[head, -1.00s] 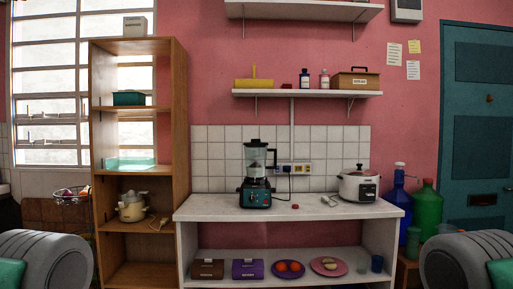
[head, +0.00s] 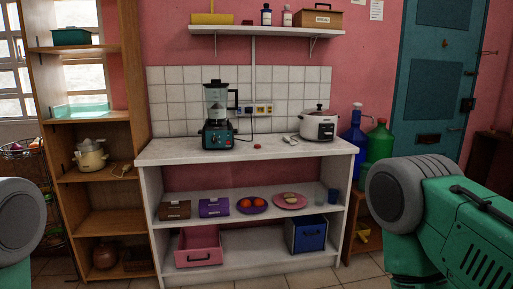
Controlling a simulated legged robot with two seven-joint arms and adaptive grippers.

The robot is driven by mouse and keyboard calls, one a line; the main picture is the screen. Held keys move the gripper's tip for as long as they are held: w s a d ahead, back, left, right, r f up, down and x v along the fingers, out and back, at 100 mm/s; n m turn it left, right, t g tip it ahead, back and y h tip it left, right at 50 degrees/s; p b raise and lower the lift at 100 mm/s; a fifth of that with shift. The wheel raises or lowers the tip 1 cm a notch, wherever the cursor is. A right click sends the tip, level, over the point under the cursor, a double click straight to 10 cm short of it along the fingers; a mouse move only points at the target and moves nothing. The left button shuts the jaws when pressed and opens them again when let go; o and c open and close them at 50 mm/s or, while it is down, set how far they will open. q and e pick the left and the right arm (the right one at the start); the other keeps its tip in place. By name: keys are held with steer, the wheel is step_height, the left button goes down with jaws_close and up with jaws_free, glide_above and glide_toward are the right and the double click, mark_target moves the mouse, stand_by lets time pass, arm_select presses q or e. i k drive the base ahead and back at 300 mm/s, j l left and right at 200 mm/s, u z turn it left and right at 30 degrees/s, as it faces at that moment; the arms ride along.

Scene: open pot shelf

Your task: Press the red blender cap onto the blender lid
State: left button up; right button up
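The blender (head: 218,117) stands upright on the left part of the white counter, with a dark teal base and a clear jar. Its dark lid (head: 215,87) sits on top of the jar. A small red object, which looks like the red cap (head: 257,146), lies on the counter to the right of the blender. Parts of my two arms show at the left and right edges of the view. Neither of my grippers is in view.
A white rice cooker (head: 319,126) and a cable stand right of the red cap on the counter (head: 180,151). A shelf (head: 270,31) hangs above. Plates and boxes fill the level below. Blue and green bottles (head: 380,142) stand right. Floor shows in front.

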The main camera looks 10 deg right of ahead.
mark_target(214, 82)
steer(key=i+l+u, duration=0.1)
steer(key=i, duration=0.45)
steer(key=i+l+u, duration=0.1)
steer(key=i+l, duration=0.15)
steer(key=i, duration=0.3)
steer(key=i+l+u, duration=0.15)
steer(key=i, duration=0.35)
steer(key=i+l+u, duration=0.1)
steer(key=i+l, duration=0.25)
steer(key=i, duration=0.15)
